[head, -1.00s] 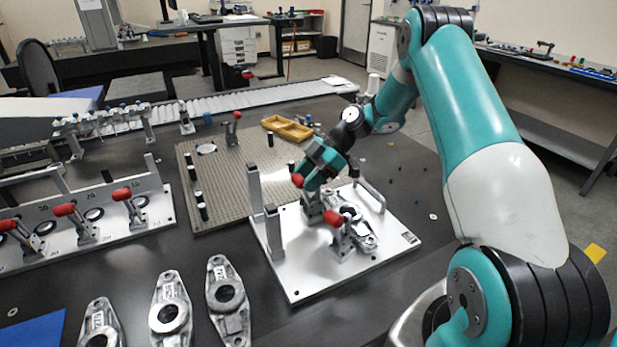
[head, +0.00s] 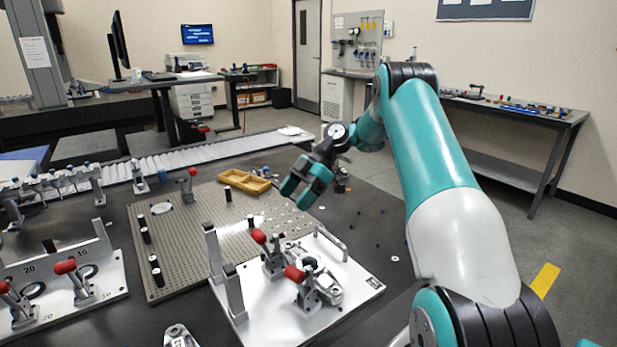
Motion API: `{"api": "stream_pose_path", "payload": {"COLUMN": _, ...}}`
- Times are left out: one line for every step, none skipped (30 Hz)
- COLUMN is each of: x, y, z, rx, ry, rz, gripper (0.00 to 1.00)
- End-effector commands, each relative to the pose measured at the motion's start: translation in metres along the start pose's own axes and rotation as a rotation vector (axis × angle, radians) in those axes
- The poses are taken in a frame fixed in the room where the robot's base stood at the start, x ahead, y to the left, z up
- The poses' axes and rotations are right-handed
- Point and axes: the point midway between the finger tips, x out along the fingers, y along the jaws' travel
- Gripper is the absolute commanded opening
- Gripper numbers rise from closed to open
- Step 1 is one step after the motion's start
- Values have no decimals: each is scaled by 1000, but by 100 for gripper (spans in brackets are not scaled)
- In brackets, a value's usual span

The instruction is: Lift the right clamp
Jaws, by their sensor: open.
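A white fixture plate (head: 354,300) stands at the front right of the dark table. Two red-handled toggle clamps are on it beside a grey metal casting (head: 329,287). The right clamp (head: 307,294) is nearer to me; its red handle points up and to the left. The other clamp (head: 272,263) stands behind it to the left, its red handle also tilted up-left. My gripper (head: 297,194) is open and empty, in the air above and behind the clamps, apart from both handles. It looks small here, and the gap between its fingers shows only partly.
Two grey uprights (head: 235,293) stand on the plate's left side. A perforated board (head: 186,239) with black pegs and a yellow tray (head: 245,180) lies behind. Another fixture (head: 107,277) with red-handled clamps is at the left. The table right of the plate is mostly clear.

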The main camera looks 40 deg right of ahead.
Motion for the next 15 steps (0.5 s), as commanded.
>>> {"api": "stream_pose_path", "payload": {"x": -17, "y": 1, "z": -1, "rx": -1, "ry": -1, "rz": 4, "gripper": 70}}
{"api": "stream_pose_path", "payload": {"x": -24, "y": 1, "z": -1, "rx": 0, "ry": -1, "rz": 4, "gripper": 70}}
{"api": "stream_pose_path", "payload": {"x": -34, "y": 0, "z": -1, "rx": -1, "ry": -3, "rz": 2, "gripper": 70}}
{"api": "stream_pose_path", "payload": {"x": -39, "y": 0, "z": -3, "rx": 1, "ry": -1, "rz": 0, "gripper": 70}}
{"api": "stream_pose_path", "payload": {"x": -43, "y": 0, "z": -5, "rx": 3, "ry": 0, "rz": -1, "gripper": 70}}
{"api": "stream_pose_path", "payload": {"x": -46, "y": 0, "z": -5, "rx": 3, "ry": 1, "rz": -1, "gripper": 70}}
{"api": "stream_pose_path", "payload": {"x": -49, "y": 0, "z": -4, "rx": 3, "ry": 1, "rz": -1, "gripper": 70}}
{"api": "stream_pose_path", "payload": {"x": -51, "y": 0, "z": -4, "rx": 2, "ry": 1, "rz": -2, "gripper": 70}}
{"api": "stream_pose_path", "payload": {"x": -53, "y": 0, "z": -3, "rx": 2, "ry": 1, "rz": -2, "gripper": 70}}
{"api": "stream_pose_path", "payload": {"x": -55, "y": 0, "z": -3, "rx": 2, "ry": 1, "rz": -2, "gripper": 70}}
{"api": "stream_pose_path", "payload": {"x": -56, "y": 0, "z": -3, "rx": 2, "ry": 1, "rz": -2, "gripper": 70}}
{"api": "stream_pose_path", "payload": {"x": -57, "y": 0, "z": -2, "rx": 2, "ry": 0, "rz": -2, "gripper": 70}}
{"api": "stream_pose_path", "payload": {"x": -58, "y": 0, "z": -2, "rx": 2, "ry": 0, "rz": -2, "gripper": 70}}
{"api": "stream_pose_path", "payload": {"x": -58, "y": 0, "z": -1, "rx": 2, "ry": 0, "rz": -2, "gripper": 70}}
{"api": "stream_pose_path", "payload": {"x": -58, "y": 0, "z": 0, "rx": 2, "ry": 0, "rz": -2, "gripper": 70}}
